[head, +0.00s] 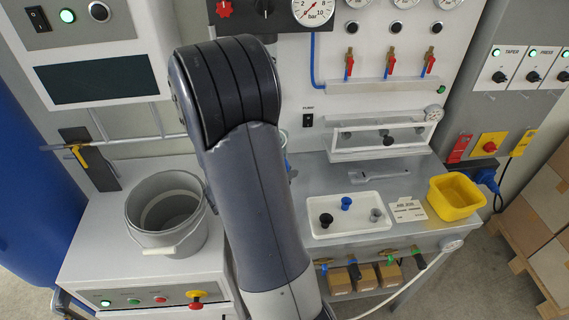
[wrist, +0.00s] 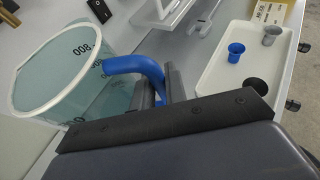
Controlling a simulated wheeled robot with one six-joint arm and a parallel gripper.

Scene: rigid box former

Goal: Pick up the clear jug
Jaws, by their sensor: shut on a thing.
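The clear jug (wrist: 88,68) fills the left of the wrist view. It has a pale rim, dark volume markings and a blue handle (wrist: 138,68). My gripper (wrist: 160,90) is shut on the blue handle, with one dark finger on each side of it. The jug looks empty. I cannot tell whether its base touches the bench. In the head view my arm hides nearly all of the jug and my gripper; only a sliver of jug shows beside the arm.
A white tray (head: 350,228) with small black, blue and grey cups lies right of my arm. Beyond it are a small card (head: 408,210) and a yellow bin (head: 455,196). A grey bucket (head: 168,212) stands left. A panel with red-handled valves (head: 391,64) rises behind.

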